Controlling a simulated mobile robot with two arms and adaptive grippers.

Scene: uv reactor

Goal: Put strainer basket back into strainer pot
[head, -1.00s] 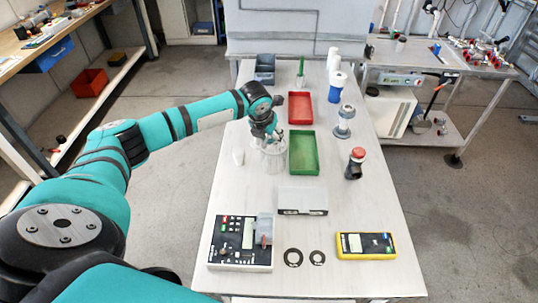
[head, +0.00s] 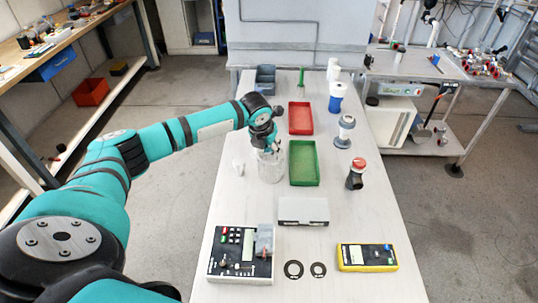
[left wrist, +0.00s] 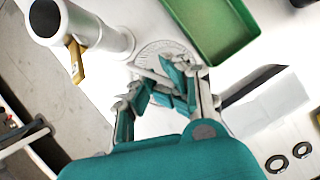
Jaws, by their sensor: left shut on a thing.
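My left gripper (head: 268,149) is low over the table, left of the green tray. The left wrist view shows its fingers (left wrist: 165,90) closed together on a pale grey bar, which looks like the strainer basket's handle (left wrist: 148,73). Below the fingers is a round, pale mesh-like shape (left wrist: 160,48), partly hidden by them. In the head view a clear cylinder, apparently the strainer pot (head: 272,172), stands upright directly under the gripper. The gripper and arm hide its top edge. I cannot tell how deep the basket sits in it. My right gripper is out of view.
A green tray (head: 304,183) lies close on the right, a red tray (head: 301,131) behind it. The table's left edge is close.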

